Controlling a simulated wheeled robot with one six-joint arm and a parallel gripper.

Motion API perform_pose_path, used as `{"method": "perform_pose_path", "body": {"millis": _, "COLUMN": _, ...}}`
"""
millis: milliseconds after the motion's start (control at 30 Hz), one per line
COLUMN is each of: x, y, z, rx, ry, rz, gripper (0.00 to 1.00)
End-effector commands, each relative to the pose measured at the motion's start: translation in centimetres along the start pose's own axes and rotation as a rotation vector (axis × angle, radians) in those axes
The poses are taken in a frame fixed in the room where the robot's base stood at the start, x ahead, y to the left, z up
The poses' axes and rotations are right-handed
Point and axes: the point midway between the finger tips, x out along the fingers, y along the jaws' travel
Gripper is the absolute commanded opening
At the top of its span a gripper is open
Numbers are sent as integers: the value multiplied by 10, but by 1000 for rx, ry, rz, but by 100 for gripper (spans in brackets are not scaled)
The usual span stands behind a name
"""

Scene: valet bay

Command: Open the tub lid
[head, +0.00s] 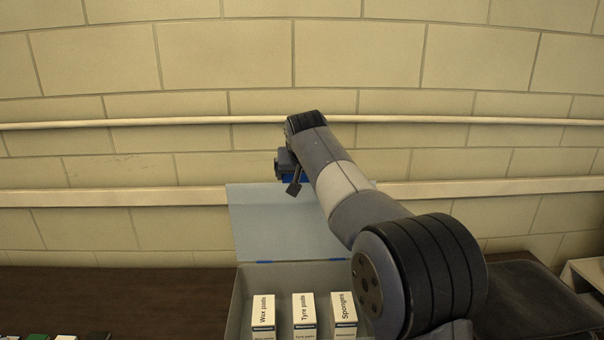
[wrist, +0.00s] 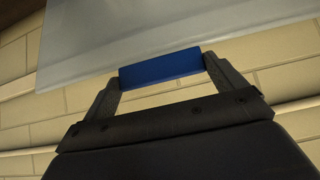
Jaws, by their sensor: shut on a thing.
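The tub (head: 242,300) stands on the dark bench with its grey lid (head: 275,225) raised upright at the back, joined by blue hinges along the tub's rear edge. The blue lid handle (wrist: 160,68) is at the lid's free edge in the wrist view. My gripper (wrist: 160,70) is shut on the handle, with one finger at each end of it. My arm also covers the tub's right side and part of the lid.
Boxes marked Wax pads (head: 263,312), Tyre pads (head: 304,312) and Sponges (head: 343,312) stand inside the tub. Small items (head: 65,337) lie at the bottom left. A dark bag-like object (head: 530,300) is at the right. A block wall rises behind.

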Motion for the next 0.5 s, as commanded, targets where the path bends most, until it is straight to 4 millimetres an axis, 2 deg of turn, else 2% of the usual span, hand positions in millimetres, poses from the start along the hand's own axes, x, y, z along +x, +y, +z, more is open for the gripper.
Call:
{"method": "perform_pose_path", "body": {"millis": 400, "x": -1, "y": 0, "z": -1, "rx": 1, "ry": 3, "rz": -1, "gripper": 50}}
{"method": "perform_pose_path", "body": {"millis": 433, "x": -1, "y": 0, "z": -1, "rx": 1, "ry": 3, "rz": -1, "gripper": 93}}
{"method": "perform_pose_path", "body": {"millis": 500, "x": -1, "y": 0, "z": -1, "rx": 1, "ry": 3, "rz": -1, "gripper": 99}}
